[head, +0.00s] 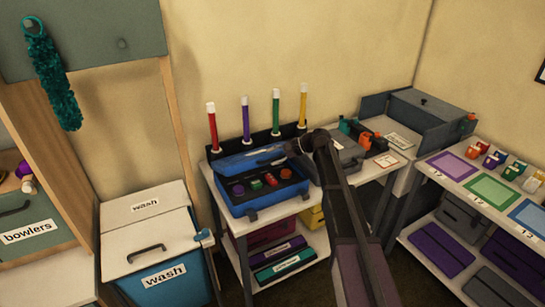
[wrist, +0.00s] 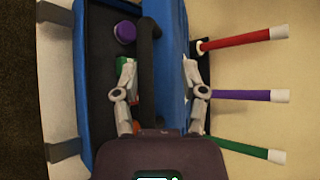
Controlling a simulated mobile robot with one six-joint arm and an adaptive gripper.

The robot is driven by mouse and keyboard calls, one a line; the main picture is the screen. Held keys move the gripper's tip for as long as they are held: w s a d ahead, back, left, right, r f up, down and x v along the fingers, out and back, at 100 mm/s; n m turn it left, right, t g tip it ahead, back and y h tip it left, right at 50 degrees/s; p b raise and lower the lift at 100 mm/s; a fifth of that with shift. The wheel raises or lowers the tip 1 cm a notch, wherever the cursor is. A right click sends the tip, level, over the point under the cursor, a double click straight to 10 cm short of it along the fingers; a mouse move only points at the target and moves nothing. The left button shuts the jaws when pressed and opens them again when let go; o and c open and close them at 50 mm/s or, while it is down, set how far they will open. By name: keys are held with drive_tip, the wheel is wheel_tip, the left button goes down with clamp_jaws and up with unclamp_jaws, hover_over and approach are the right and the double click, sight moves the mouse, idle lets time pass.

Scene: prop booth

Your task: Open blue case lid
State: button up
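The blue case (head: 240,210) stands on the white table in the head view, with several coloured pieces inside. Its blue lid (head: 232,162) is raised along the back edge. My gripper (head: 288,152) is at the right end of the lid. In the wrist view my gripper (wrist: 160,75) is open, one finger over the case interior and the other by the lid's far side. The lid (wrist: 175,40) and a dark bar-like handle (wrist: 148,60) lie between the fingers. I cannot tell whether either finger touches them. A purple piece (wrist: 124,32) shows inside.
Red (head: 212,128), purple (head: 245,119) and green (head: 275,110) sticks stand upright behind the case. A grey case (head: 345,150) is close on the right. A wash bin (head: 150,250) stands left of the table. A side table (head: 420,180) is at the right.

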drive_tip(key=p+v, duration=0.7)
drive_tip(key=v, duration=0.8)
drive_tip(key=shift+s+d, duration=0.2)
idle(1.5)
drive_tip(key=shift+f, duration=0.1)
idle(0.4)
drive_tip(key=s+d+f+n+h, duration=0.2)
drive_tip(key=s+f+h, duration=0.1)
drive_tip(key=s, duration=0.7)
drive_tip(key=s+d+f+n+h, duration=0.3)
drive_tip(key=s+h, duration=0.2)
drive_tip(key=s, duration=0.5)
drive_tip(key=s+d+f+n+h, duration=0.2)
drive_tip(key=s+d+f+h, duration=0.1)
drive_tip(key=s, duration=0.7)
drive_tip(key=shift+d+f+n+g+h, duration=0.3)
drive_tip(key=shift+g+h, duration=0.1)
drive_tip(key=shift+h, duration=0.2)
drive_tip(key=shift+w, duration=0.1)
